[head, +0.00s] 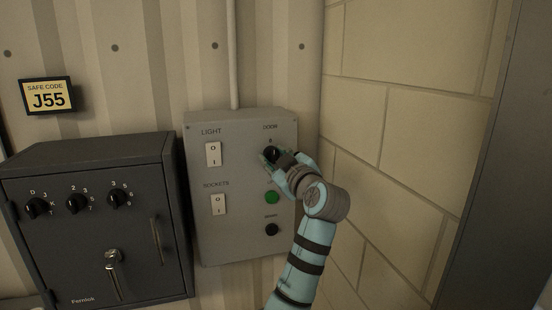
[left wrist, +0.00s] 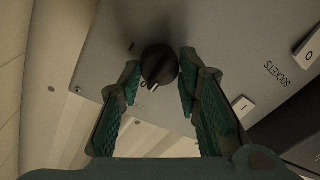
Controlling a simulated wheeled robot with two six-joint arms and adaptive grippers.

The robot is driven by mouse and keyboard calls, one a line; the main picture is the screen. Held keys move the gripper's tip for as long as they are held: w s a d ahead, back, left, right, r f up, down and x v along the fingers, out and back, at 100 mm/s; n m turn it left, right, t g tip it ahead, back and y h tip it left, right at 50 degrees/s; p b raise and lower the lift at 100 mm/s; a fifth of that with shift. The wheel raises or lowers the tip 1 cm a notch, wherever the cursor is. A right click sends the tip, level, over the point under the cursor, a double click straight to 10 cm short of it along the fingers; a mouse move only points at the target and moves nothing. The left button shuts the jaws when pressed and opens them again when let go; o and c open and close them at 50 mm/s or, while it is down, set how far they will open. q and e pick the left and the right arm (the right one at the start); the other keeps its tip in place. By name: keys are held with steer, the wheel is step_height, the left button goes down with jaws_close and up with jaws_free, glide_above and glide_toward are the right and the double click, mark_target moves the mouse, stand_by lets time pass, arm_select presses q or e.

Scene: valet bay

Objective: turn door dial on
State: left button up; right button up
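The door dial is a black round knob (head: 271,154) below the DOOR label on the grey control panel (head: 230,240). In the left wrist view the knob (left wrist: 158,65) shows a white pointer mark at its lower edge. My left gripper (head: 270,158) is at the knob, and its fingers partly hide it in the head view. In the left wrist view my left gripper (left wrist: 159,76) is open, with one green-padded finger on each side of the knob. A gap shows at the left finger; the right finger is very near, contact unclear. My right gripper is in neither view.
The panel also has a light switch (head: 213,154), a sockets switch (head: 218,204), a green button (head: 271,197) and a black knob (head: 271,230). A dark safe (head: 90,255) stands left of it. A block wall (head: 420,130) is close on the right.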

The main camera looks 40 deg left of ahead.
arm_select(q)
steer(key=c, duration=0.3)
steer(key=shift+m, duration=0.4)
steer(key=m+p, duration=0.1)
steer(key=m, duration=0.3)
steer(key=shift+f+m, duration=0.1)
steer(key=shift+m, duration=0.2)
steer(key=m+t+p, duration=0.1)
steer(key=m+p, duration=0.1)
steer(key=m, duration=0.4)
steer(key=shift+m+p, duration=0.4)
steer(key=m, duration=0.2)
steer(key=shift+f+m, duration=0.15)
steer(key=shift+m, duration=0.25)
steer(key=shift+m+t, duration=0.4)
steer(key=shift+m, duration=1.6)
